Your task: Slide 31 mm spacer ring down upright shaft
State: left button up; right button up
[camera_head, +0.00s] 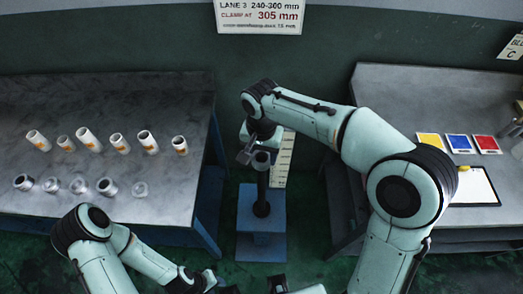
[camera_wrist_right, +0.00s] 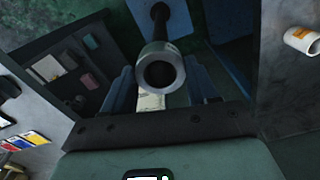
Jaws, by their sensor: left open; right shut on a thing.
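The dark upright shaft (camera_head: 262,190) stands on a blue stand (camera_head: 250,222) between the two benches. A grey spacer ring (camera_head: 262,158) is at the shaft's top, and my right gripper (camera_head: 254,152) is shut on it. In the right wrist view the ring (camera_wrist_right: 161,66) shows end-on with a dark bore, between the two fingers. The shaft's lower part (camera_wrist_right: 159,15) shows behind it. I cannot tell whether the ring is around the shaft or just above it. My left gripper (camera_head: 208,280) is open at the bottom edge, away from the shaft, its tips partly unclear.
The left bench (camera_head: 60,95) carries several white tubes (camera_head: 88,139) with orange marks and a row of rings (camera_head: 79,186). The right bench (camera_head: 400,90) holds yellow, blue and red cards (camera_head: 458,143) and a white sheet (camera_head: 474,187). A scale strip (camera_head: 284,160) stands behind the shaft.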

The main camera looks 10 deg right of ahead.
pick_arm(q)
jog(key=shift+s+f, duration=0.15)
jog(key=shift+f, duration=0.2)
pick_arm(e)
jog(key=shift+f, duration=0.45)
jog(key=o, duration=1.2)
jog(key=shift+r, duration=0.1)
pick_arm(q)
jog(key=w+r+p, duration=0.1)
jog(key=r+p, duration=0.1)
jog(key=r, duration=0.1)
jog(key=shift+w, duration=0.4)
pick_arm(e)
notch_tip(320, 180, up, 13)
jog(key=shift+r, duration=0.1)
